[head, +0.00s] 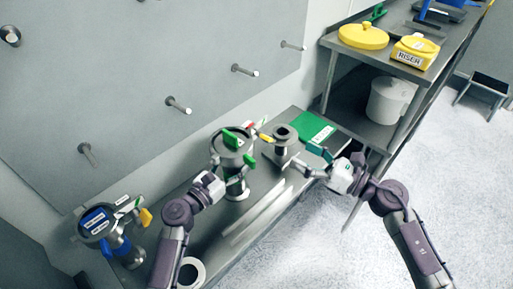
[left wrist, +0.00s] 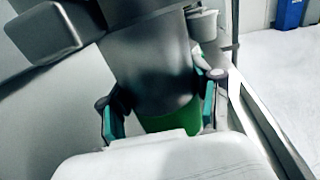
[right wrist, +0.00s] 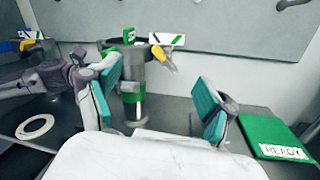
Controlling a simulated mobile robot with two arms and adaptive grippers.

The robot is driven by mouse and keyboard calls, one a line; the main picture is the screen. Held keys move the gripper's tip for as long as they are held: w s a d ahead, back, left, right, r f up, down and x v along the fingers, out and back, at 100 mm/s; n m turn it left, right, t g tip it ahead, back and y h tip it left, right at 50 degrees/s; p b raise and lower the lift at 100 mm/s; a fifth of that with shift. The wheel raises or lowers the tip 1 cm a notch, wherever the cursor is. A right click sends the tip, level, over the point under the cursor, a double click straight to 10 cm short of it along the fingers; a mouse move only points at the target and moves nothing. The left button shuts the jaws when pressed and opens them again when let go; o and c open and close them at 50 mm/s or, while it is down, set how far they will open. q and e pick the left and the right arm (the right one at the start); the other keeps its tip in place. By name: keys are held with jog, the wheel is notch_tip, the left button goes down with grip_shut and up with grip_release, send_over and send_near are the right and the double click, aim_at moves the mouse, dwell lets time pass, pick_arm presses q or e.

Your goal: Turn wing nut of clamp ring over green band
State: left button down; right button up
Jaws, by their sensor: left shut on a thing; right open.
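The green-band sifter stands on the bench, a grey upright cylinder with a green band (right wrist: 132,98) and a clamp ring (head: 231,142) at its top. A yellow wing nut (head: 265,137) sticks out on the ring's right side; it also shows in the right wrist view (right wrist: 164,60).
A blue-band sifter (head: 108,225) stands at the left. A grey flanged pot (head: 284,141) stands between the sifter and my right gripper. A green READY mat (head: 314,130) lies at the bench's far end. Wall pegs (head: 178,105) stick out above. A shelf (head: 390,75) stands at the right.

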aim_at(273, 141)
jog(key=w+a+m, duration=0.2)
jog(key=w+a+f+m, duration=0.1)
jog(key=w+a+m, duration=0.1)
jog(key=a, duration=0.1)
jog(key=w+a+m+h, duration=0.1)
jog(key=w+a+m, duration=0.1)
jog(key=a, duration=0.1)
jog(key=shift+a+f+m, duration=0.1)
jog(key=shift+f+m, duration=0.2)
dwell(0.4)
jog(key=c, duration=1.2)
jog(key=shift+o, duration=0.2)
